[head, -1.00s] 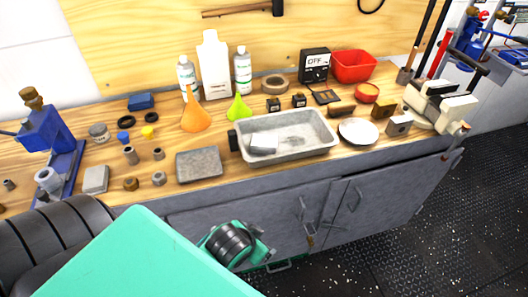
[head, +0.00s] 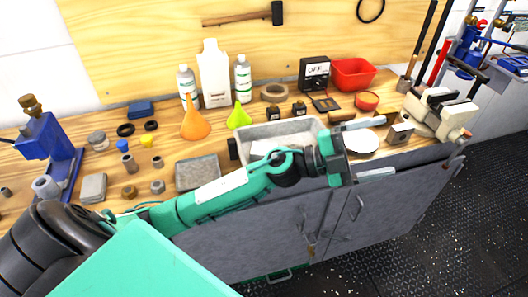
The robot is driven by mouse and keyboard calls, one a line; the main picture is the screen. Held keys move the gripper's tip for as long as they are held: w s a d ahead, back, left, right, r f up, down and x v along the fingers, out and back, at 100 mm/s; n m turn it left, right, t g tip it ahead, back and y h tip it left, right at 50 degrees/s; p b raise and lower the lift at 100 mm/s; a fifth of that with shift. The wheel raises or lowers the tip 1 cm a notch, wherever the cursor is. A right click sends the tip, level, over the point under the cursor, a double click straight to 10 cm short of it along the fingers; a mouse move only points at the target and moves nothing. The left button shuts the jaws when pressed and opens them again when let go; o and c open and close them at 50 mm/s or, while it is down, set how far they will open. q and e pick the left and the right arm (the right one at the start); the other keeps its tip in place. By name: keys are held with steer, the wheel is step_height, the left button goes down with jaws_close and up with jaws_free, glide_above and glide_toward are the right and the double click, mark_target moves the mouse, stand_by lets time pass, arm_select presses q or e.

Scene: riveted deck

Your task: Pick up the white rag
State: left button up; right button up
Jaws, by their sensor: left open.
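The white rag (head: 364,142) lies as a flat, roundish white patch on the wooden bench top, right of the grey metal tray (head: 262,131). My left gripper (head: 390,146) reaches in from the left in front of the tray. Its two pale fingers are spread wide and empty. In the picture, one finger crosses the rag's far edge and the other lies below it, over the bench's front edge. The gripper appears above the rag; I cannot tell the height gap. My right gripper is out of view.
A small grey block with a hole (head: 400,134) and a cream-and-black vise (head: 437,113) stand close right of the rag. A red bowl (head: 366,100) and a brown block (head: 341,115) sit behind it. Bottles and funnels (head: 195,124) stand farther left.

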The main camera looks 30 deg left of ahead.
arm_select(q)
steer(key=d+f+m+g, duration=0.1)
steer(key=f+m+g, duration=0.1)
steer(key=m+g, duration=0.4)
steer(key=n+g+y+p, duration=0.1)
steer(key=g+y, duration=0.4)
steer(key=y, duration=1.5)
glide_above(264, 148)
steer(key=f, duration=1.2)
steer(key=shift+s+d+f, duration=0.3)
steer(key=shift+f, duration=0.1)
steer(key=shift+a+f, duration=0.1)
steer(key=shift+f, duration=0.25)
steer(key=f, duration=0.2)
steer(key=f+p, duration=0.1)
steer(key=shift+w+a+f, duration=0.2)
steer(key=shift+f, duration=0.5)
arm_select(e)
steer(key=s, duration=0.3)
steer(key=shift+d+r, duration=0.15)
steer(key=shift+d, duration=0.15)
arm_select(q)
steer(key=shift+c, duration=0.2)
